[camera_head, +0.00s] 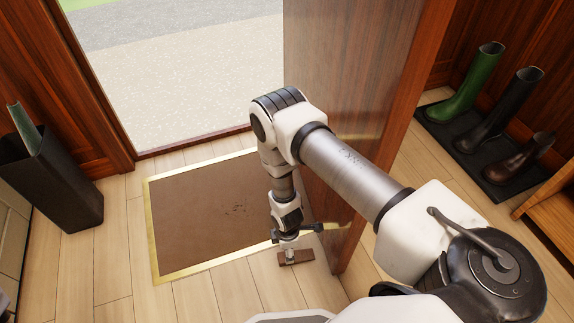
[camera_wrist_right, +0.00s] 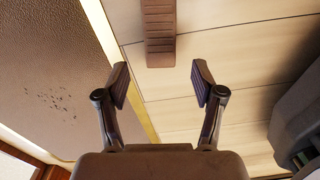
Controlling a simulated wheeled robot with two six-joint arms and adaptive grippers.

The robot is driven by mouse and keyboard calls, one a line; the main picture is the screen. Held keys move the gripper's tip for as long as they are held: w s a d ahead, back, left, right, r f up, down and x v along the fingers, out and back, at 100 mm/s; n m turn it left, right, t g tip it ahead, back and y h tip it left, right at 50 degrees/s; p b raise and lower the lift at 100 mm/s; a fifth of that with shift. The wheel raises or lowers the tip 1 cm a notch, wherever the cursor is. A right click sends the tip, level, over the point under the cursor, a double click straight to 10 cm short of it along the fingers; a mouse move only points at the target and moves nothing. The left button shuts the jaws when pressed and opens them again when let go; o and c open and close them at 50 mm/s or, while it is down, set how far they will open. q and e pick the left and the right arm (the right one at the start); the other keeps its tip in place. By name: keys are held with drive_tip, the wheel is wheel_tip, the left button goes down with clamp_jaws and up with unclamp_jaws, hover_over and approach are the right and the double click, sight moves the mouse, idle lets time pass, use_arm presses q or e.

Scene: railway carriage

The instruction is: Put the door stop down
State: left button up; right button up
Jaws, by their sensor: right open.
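The door stop (camera_head: 297,258) is a small brown wedge lying on the plank floor beside the free end of the open wooden door (camera_head: 375,75). I cannot tell whether it touches the door. In the right wrist view the door stop (camera_wrist_right: 159,32) shows its ribbed top, ahead of and between the fingertips. My right gripper (camera_head: 290,243) points down close above the door stop and hides part of it. In the wrist view its fingers (camera_wrist_right: 161,80) are apart with nothing between them. My left gripper is not in view.
A brown doormat (camera_head: 205,215) with a brass border lies left of the gripper. The open doorway (camera_head: 180,80) is beyond it. A dark umbrella bin (camera_head: 55,185) stands at left. Several boots stand on a black tray (camera_head: 438,133) at right, near a wooden bench (camera_head: 550,205).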

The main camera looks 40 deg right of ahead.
use_arm(q)
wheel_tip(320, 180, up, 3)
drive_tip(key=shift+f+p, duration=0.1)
drive_tip(key=shift+p, duration=0.85)
use_arm(e)
drive_tip(key=s+r+m, duration=1.4)
drive_tip(key=s+r, duration=0.1)
drive_tip(key=r, duration=0.2)
drive_tip(key=shift+s+a, duration=0.2)
drive_tip(key=shift+a, duration=0.1)
